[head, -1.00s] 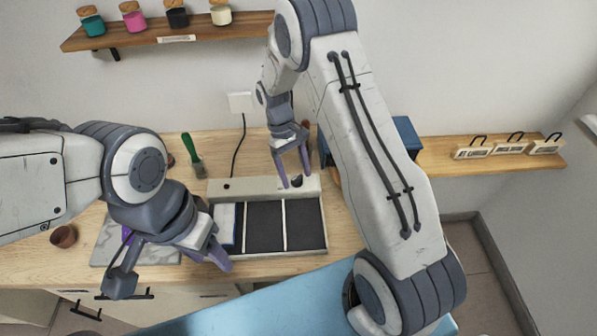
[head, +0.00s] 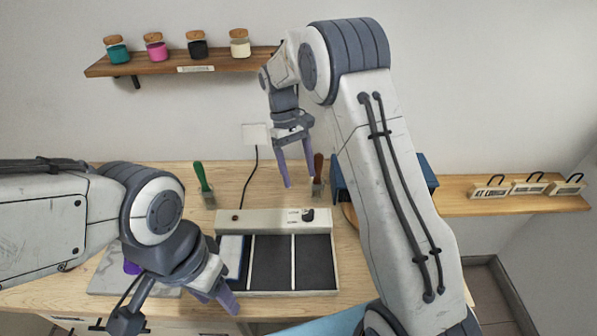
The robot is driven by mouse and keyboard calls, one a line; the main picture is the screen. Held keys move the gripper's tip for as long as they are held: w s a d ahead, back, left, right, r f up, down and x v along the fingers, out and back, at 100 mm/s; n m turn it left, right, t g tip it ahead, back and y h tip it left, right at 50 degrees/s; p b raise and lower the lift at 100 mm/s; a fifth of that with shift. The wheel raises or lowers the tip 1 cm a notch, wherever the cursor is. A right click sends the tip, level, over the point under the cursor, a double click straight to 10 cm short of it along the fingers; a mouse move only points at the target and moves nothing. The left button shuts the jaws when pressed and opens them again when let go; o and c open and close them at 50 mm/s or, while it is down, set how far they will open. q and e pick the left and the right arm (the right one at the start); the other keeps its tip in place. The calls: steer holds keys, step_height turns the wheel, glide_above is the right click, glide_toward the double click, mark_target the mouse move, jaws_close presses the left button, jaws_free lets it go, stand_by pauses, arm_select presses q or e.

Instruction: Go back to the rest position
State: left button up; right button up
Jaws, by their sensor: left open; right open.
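My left gripper (head: 222,291) is open and empty, low at the front left of the tray, with its purple fingers over the tray's front left corner. My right gripper (head: 296,168) is open and empty, fingers pointing down, above the back of the table behind the tray. My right arm reaches in from the lower right and hides part of the table's right side.
A white-framed tray (head: 335,262) with dark compartments lies on the wooden table (head: 160,313). A green-handled tool (head: 202,177) and a brown-handled tool (head: 318,170) stand behind it. A blue box (head: 427,172) is at right. A shelf (head: 150,66) holds several jars.

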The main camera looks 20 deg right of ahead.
steer(key=s+a+r+n+t, duration=0.1)
steer(key=s+a+r, duration=0.2)
steer(key=s+a, duration=0.35)
steer(key=s+a+r+n+t, duration=0.2)
steer(key=s+a+r, duration=0.25)
steer(key=s, duration=0.25)
steer(key=s+a+f+n+t+y, duration=0.1)
steer(key=s+f+y, duration=0.1)
steer(key=s, duration=1.2)
steer(key=shift+s+b, duration=0.3)
steer(key=shift+b, duration=0.05)
